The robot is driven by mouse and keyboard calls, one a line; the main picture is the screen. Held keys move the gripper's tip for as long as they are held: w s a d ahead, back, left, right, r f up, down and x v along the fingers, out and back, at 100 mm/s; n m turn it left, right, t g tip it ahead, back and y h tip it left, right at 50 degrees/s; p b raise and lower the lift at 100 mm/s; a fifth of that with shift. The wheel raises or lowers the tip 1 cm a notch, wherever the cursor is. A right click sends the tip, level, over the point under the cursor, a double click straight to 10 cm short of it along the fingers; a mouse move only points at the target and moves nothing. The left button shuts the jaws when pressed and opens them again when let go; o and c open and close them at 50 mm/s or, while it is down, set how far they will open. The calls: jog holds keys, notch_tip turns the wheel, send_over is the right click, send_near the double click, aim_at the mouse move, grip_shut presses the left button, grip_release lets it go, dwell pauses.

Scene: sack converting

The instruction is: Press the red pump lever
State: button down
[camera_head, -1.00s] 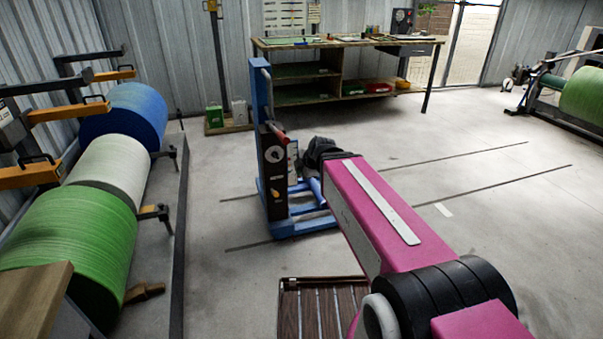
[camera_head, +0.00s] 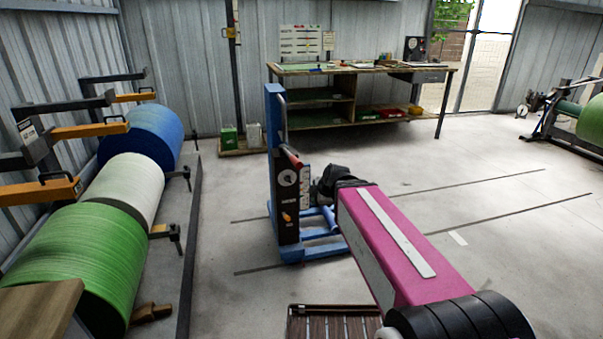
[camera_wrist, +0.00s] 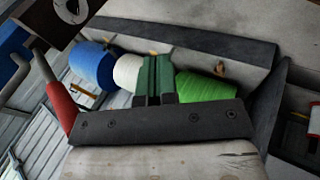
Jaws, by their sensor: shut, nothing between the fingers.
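The red pump lever (camera_head: 292,156) sticks out near the top of a black panel (camera_head: 289,208) on the blue lift stand (camera_head: 273,130). In the wrist view its red grip (camera_wrist: 59,104) is at the left, on a grey bar. My gripper (camera_wrist: 156,60) shows in the wrist view as two green-padded fingers closed together with nothing between them. The lever is left of the fingers and apart from them. In the head view my pink arm reaches to just right of the stand, and its dark wrist hides the fingers.
A workbench (camera_head: 360,69) is along the back wall. A slatted wooden top (camera_head: 330,325) is at the front.

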jog(key=s+d+f+m+g+h, duration=0.35)
jog(key=s+d+f+m, duration=0.25)
jog(key=d+f+m, duration=0.55)
notch_tip(320, 180, up, 29)
jog(key=n+g+h, duration=0.2)
jog(key=n, duration=0.6)
send_over(298, 162)
jog(key=d, duration=0.2)
jog(key=shift+s+r, duration=0.1)
jog(key=shift+s, duration=0.25)
jog(key=a+r+n, duration=0.4)
jog(key=a+r, duration=0.1)
jog(key=r, duration=0.4)
jog(key=shift+h, duration=0.35)
jog(key=d+f, duration=0.1)
jog(key=f, duration=0.8)
jog(key=d+f, duration=0.1)
jog(key=f, duration=0.3)
jog(key=shift+w+d+f, duration=0.15)
jog(key=shift+d+f, duration=0.15)
jog(key=shift+f, duration=0.05)
